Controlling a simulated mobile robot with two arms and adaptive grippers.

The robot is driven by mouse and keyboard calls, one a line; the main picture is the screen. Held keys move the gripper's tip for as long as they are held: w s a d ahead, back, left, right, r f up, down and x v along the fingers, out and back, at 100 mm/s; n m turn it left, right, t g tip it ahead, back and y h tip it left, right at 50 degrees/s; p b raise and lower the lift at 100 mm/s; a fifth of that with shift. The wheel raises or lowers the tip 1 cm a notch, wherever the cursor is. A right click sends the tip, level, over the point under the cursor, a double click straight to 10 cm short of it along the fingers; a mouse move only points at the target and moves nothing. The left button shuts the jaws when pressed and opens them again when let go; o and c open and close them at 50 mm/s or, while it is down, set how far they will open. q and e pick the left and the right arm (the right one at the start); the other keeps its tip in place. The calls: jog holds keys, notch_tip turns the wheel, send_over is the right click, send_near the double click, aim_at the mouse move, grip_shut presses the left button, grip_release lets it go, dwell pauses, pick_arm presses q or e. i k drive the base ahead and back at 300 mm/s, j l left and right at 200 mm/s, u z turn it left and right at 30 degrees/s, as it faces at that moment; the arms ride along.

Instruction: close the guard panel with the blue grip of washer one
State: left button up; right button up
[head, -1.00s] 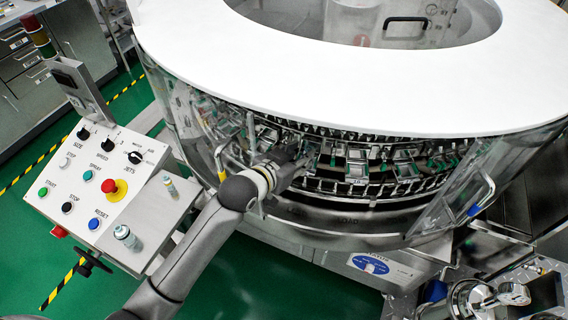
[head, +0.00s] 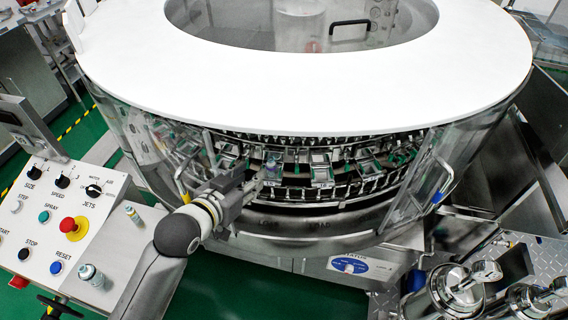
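The washer (head: 300,100) has a wide white ring top and an open front that shows rows of metal holders. A clear curved guard panel (head: 422,185) stands at the right of this opening. Its bent metal handle with the blue grip (head: 437,197) is on the right side. My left gripper (head: 262,178) is in front of the left-centre of the opening, well left of the blue grip. Its fingers are small and partly hidden, so their opening is unclear. My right gripper is not in view.
A control panel (head: 60,225) with buttons and a red emergency stop stands at the left. Metal canisters (head: 455,290) stand at the lower right, below the guard panel. Green floor (head: 235,290) shows below the washer.

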aim_at(453, 176)
jog(key=z, duration=1.35)
